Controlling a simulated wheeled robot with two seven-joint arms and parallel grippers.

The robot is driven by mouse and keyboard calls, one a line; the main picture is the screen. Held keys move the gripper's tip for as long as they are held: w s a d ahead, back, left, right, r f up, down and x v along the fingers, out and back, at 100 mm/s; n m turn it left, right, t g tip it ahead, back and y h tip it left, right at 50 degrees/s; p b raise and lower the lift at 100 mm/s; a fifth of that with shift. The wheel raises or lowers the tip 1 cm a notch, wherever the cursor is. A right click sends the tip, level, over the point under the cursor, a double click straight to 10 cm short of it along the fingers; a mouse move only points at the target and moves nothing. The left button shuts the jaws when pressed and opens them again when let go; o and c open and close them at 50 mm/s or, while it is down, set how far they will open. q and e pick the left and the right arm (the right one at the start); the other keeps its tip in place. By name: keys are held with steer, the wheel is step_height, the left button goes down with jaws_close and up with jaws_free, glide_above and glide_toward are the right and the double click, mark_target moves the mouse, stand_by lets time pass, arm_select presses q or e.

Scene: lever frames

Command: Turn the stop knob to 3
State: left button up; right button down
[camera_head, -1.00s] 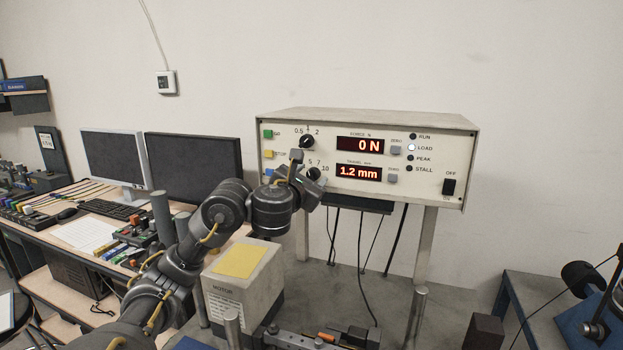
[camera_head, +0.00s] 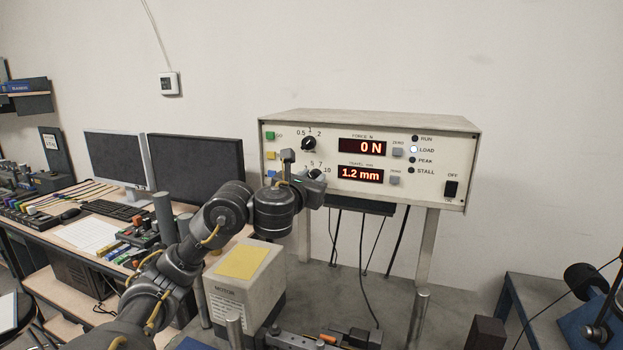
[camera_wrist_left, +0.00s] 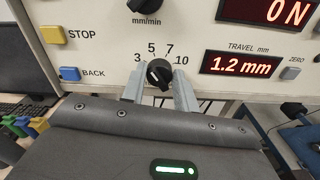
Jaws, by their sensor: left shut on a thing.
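The stop knob (camera_wrist_left: 160,74) is a round black knob on the front panel, under a scale of 3, 5, 7 and 10. In the left wrist view my left gripper (camera_wrist_left: 159,88) has its two grey fingers on either side of it, shut on it. A white mark shows on the left part of the knob's face; I cannot tell exactly which number it points to. In the head view the knob (camera_head: 316,174) is partly hidden by my left gripper (camera_head: 303,172). My right gripper is not in view.
The control box (camera_head: 370,118) shows 0 N and 1.2 mm, with the LOAD light lit. Another black knob (camera_head: 309,144) sits just above. Yellow STOP (camera_wrist_left: 53,35) and blue BACK (camera_wrist_left: 69,73) buttons are to the left. A motor block (camera_head: 243,285) stands below my arm.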

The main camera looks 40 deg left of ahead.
arm_select(q)
steer(key=n, duration=0.4)
steer(key=shift+a+n, duration=0.1)
steer(key=shift+n, duration=0.2)
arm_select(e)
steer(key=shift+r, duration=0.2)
arm_select(q)
steer(key=o, duration=1)
steer(key=shift+p, duration=0.3)
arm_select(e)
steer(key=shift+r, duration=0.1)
